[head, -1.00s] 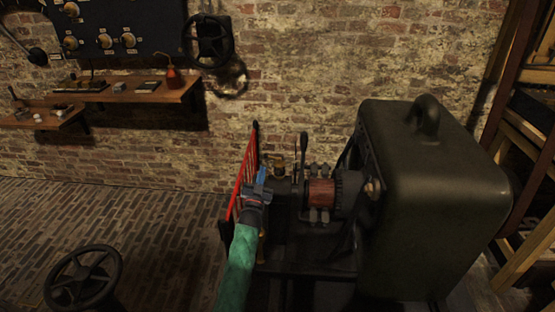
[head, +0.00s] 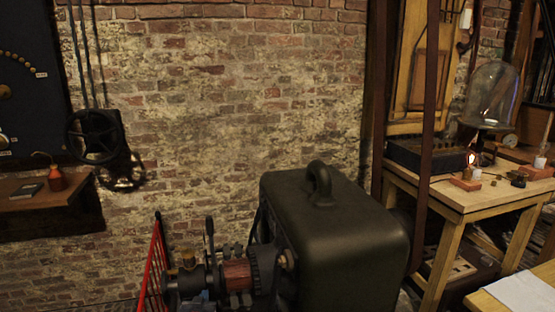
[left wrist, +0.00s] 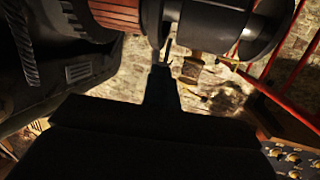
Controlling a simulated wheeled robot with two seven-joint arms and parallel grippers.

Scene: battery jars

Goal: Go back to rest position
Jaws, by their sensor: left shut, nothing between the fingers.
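My left gripper (left wrist: 162,68) shows in the left wrist view as a dark shape with its fingers together and nothing between them. Its fingertips are close to the machine's round shaft parts (left wrist: 215,22) and copper-red cylinder (left wrist: 114,14); I cannot tell whether they touch. In the head view my left gripper cannot be made out clearly at the bottom edge, near the machine with its copper-red drum (head: 237,274). My right gripper is in neither view.
A large dark green housing (head: 335,235) with a top handle stands beside the drum. A red railing (head: 153,268) is at its left. A wooden workbench (head: 455,195) with a glass bell jar (head: 489,95) is at the right. A wall shelf (head: 40,197) is at the left.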

